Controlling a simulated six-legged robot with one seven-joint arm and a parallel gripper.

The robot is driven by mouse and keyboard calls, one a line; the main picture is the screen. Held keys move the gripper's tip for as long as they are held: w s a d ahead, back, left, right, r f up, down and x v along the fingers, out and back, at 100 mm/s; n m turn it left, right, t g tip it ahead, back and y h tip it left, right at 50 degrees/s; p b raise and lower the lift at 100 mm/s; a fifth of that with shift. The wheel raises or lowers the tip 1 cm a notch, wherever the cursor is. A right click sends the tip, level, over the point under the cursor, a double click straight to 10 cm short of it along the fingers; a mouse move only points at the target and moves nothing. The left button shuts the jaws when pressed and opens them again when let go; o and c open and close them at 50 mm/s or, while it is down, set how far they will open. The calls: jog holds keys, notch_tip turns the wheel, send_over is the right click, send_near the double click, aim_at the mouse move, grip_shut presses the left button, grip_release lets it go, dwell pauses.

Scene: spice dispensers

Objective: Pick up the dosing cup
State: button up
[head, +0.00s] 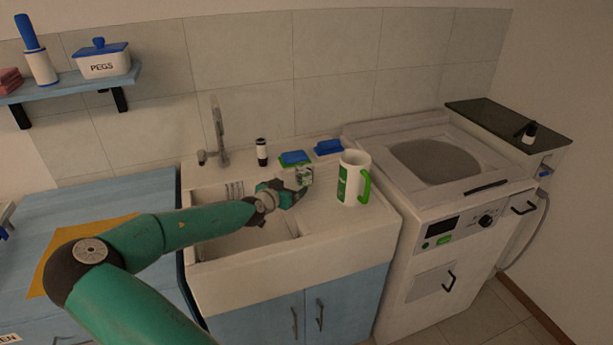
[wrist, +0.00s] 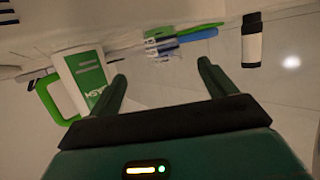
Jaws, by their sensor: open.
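The dosing cup appears to be the white cup with a green band and green handle (head: 351,180), standing upright on the white counter right of the basin. It also shows at the left of the wrist view (wrist: 88,72), tilted in that picture, with its handle to the left. My gripper (head: 299,184) is left of the cup in the head view, over the sink's right side. In the wrist view my gripper (wrist: 162,72) has its fingers spread and nothing between them. The cup lies outside the left finger, which comes close to its side; I cannot tell whether they touch.
A blue-and-green sponge (head: 294,158) and a blue item (head: 328,147) lie behind the cup. A dark bottle with a white band (head: 262,152) and a tap (head: 219,135) stand at the back. The sink basin (head: 235,245) is below my arm. A washing machine (head: 450,200) stands right.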

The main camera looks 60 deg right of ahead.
aim_at(300, 179)
jog(key=x, duration=0.6)
jog(key=shift+w+d+f, duration=0.25)
jog(key=shift+s+d, duration=0.1)
jog(key=shift+d, duration=0.15)
jog(key=x, duration=0.4)
jog(key=shift+d+f, duration=0.3)
jog(key=shift+f, duration=0.05)
jog(key=c, duration=1.1)
jog(key=shift+c, duration=0.2)
jog(key=shift+r, duration=0.25)
